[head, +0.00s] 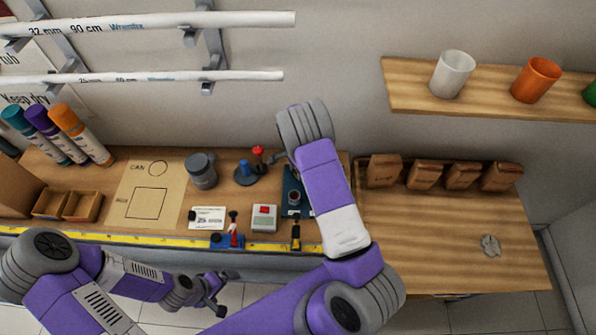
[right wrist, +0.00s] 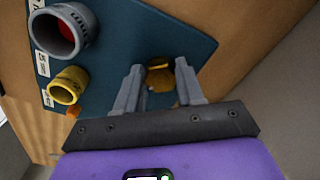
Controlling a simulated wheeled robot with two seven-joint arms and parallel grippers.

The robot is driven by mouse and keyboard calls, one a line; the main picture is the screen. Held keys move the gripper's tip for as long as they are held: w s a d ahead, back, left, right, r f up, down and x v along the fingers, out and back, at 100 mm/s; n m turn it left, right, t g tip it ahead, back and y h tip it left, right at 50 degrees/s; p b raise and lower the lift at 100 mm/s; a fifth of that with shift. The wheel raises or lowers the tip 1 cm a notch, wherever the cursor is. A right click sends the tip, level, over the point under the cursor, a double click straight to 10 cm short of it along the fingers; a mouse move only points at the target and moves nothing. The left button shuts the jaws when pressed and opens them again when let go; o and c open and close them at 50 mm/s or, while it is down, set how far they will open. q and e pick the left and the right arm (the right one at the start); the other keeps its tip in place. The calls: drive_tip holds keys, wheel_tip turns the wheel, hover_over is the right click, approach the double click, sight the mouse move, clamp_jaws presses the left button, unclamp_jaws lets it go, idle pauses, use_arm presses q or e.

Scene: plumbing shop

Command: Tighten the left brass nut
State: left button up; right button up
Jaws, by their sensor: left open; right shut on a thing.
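A teal board (right wrist: 120,40) shows in the right wrist view, and part of it (head: 291,181) shows beside my right forearm in the head view. On it are a grey pipe end (right wrist: 62,34) with red inside and a yellow brass ring-shaped fitting (right wrist: 66,86). My right gripper (right wrist: 159,68) is shut on a brass nut (right wrist: 160,77), which sits between its fingers. My right arm hides much of this spot in the head view. My left gripper (head: 215,302) is open and empty, low in front of the bench edge.
A grey container (head: 201,170), a blue-based tool (head: 246,174) and a small box with a red top (head: 264,217) stand on the bench left of my right arm. A yellow tape measure strip (head: 150,238) runs along the front edge. The right bench (head: 430,235) is mostly clear.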

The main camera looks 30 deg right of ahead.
drive_tip(key=m, duration=0.6)
drive_tip(key=shift+w+m, duration=0.2)
drive_tip(key=shift+m, duration=0.1)
drive_tip(key=m, duration=0.6)
drive_tip(key=shift+w+d+p, duration=0.15)
drive_tip(key=shift+p, duration=0.25)
drive_tip(key=shift+m, duration=0.3)
drive_tip(key=o, duration=1)
drive_tip(key=shift+o, duration=0.2)
wheel_tip(320, 180, up, 8)
drive_tip(key=shift+f, duration=0.15)
drive_tip(key=shift+f, duration=0.1)
